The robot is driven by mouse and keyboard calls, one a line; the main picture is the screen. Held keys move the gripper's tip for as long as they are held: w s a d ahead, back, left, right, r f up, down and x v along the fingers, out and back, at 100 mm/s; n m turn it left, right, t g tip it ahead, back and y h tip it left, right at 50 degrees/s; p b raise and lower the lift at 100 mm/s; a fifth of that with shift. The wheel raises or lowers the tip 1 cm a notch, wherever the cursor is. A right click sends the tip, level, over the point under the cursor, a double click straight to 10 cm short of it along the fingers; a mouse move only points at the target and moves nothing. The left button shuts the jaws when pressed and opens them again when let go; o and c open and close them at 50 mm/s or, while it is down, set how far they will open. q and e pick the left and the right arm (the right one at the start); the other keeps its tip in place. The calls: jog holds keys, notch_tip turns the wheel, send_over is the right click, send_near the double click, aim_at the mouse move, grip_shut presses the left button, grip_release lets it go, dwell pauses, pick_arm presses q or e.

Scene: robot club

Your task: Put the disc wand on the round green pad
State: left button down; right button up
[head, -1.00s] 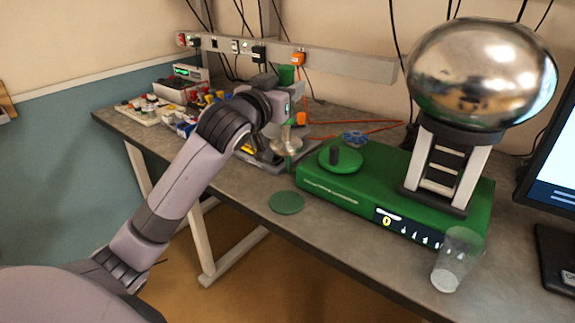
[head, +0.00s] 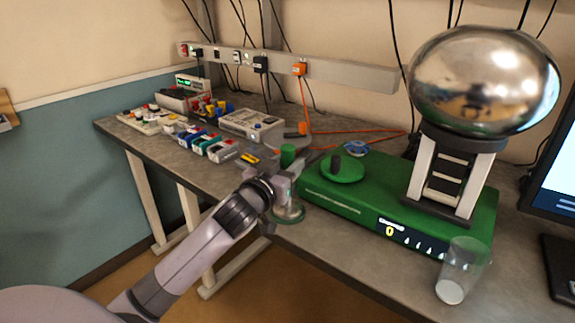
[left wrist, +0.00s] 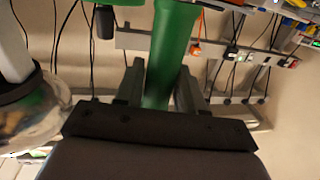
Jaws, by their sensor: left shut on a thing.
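My left gripper (head: 288,176) is shut around the handle, with the wand upright. The green handle (left wrist: 171,55) also shows between my fingers in the left wrist view. My right gripper is not in view.
A clear cup (head: 461,268) stands near the front edge. Several small devices (head: 205,145) and orange cables lie at the back left. A monitor (head: 555,190) is at far right.

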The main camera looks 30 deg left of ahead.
pick_arm(q)
jog(key=shift+f, duration=0.1)
jog(key=c, duration=0.7)
grip_release()
jog(key=s+d+b, duration=0.1)
jog(key=s, duration=1.1)
jog(key=s+d+f+m+g+h, duration=0.1)
jog(key=s+d+f, duration=0.3)
jog(key=f, duration=0.6)
jog(key=s+d+f+m+g+h, duration=0.1)
jog(key=s+d+f+g, duration=0.3)
jog(key=f, duration=0.7)
jog(key=s+d+f+m+g+h, duration=0.1)
jog(key=s+d+f, duration=0.4)
jog(key=f, duration=0.5)
jog(key=shift+s+d+f+m+g+h, duration=0.15)
jog(key=shift+s+f+g+h, duration=0.2)
jog(key=shift+s, duration=0.3)
jog(key=shift+s+a+f+m+g+h, duration=0.1)
jog(key=shift+s+m+g+h, duration=0.05)
jog(key=shift+s+g, duration=0.4)
jog(key=shift+s, duration=0.1)
